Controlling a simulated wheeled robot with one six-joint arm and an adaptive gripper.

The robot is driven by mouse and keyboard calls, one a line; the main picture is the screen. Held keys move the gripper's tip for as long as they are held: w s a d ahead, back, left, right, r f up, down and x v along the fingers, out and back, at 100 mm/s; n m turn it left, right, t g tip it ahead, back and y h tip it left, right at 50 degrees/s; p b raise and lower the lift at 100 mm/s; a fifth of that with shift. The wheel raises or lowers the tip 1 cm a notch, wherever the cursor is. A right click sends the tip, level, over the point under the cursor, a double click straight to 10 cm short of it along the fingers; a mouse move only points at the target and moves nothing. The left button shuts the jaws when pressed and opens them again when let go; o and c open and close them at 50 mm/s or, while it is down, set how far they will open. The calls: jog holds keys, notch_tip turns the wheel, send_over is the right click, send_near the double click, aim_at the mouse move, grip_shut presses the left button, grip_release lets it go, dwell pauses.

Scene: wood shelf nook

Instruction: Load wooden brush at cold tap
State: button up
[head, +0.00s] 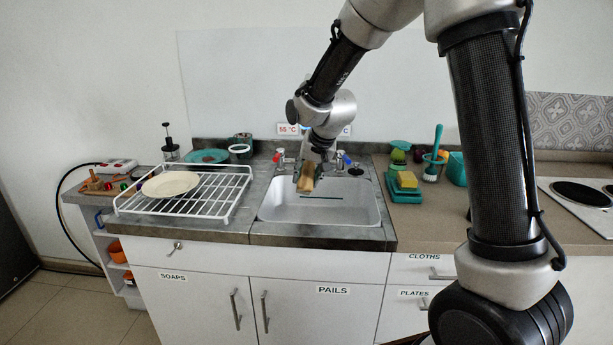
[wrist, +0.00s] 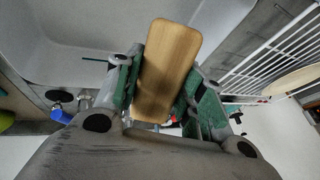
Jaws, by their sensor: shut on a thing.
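My gripper (head: 311,164) is shut on the wooden brush (head: 306,179) and holds it over the back part of the sink (head: 342,211). In the wrist view the brush (wrist: 168,70) is a plain tan wooden block between the green finger pads of my gripper (wrist: 165,85); no bristles show. The cold tap, with a blue handle (head: 347,159), stands at the sink's back right, just right of my gripper. Its blue handle also shows in the wrist view (wrist: 62,114). My wrist hides part of the taps and the sign behind.
A white wire rack (head: 216,197) with a cream plate (head: 170,184) stands left of the sink. The red-handled tap (head: 280,156) is close on the left. The sink basin looks empty.

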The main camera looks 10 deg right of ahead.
jog(key=s+d, duration=0.2)
jog(key=s, duration=0.5)
jog(key=shift+s+d, duration=0.25)
jog(key=shift+d, duration=0.05)
dwell(1.2)
jog(key=s+d+r, duration=0.1)
jog(key=s+r, duration=0.3)
jog(key=shift+s+d, duration=0.3)
jog(key=shift+s, duration=0.1)
jog(key=shift+n, duration=0.3)
dwell(0.4)
